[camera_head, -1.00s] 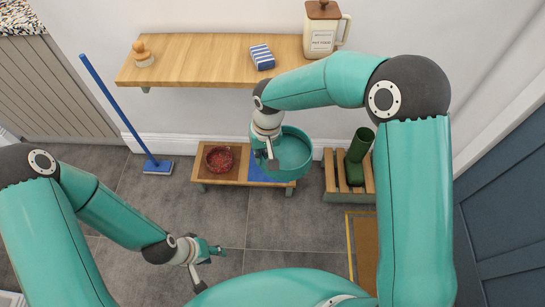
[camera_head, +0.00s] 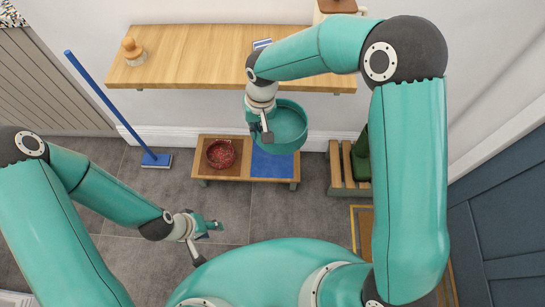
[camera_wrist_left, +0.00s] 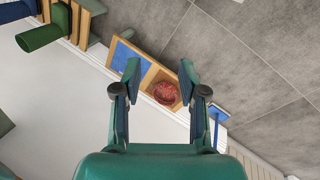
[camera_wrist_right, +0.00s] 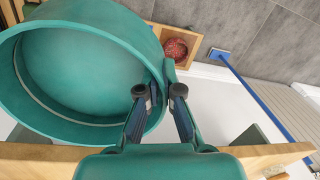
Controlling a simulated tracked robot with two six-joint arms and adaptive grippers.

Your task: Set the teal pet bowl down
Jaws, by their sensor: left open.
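My left gripper (camera_head: 208,238) is open and empty, above the floor in front of the stand.
A slatted rack (camera_head: 347,172) with a green boot (camera_head: 361,155) is right of the stand. A blue broom (camera_head: 115,110) leans at the left. The floor before the stand is clear.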

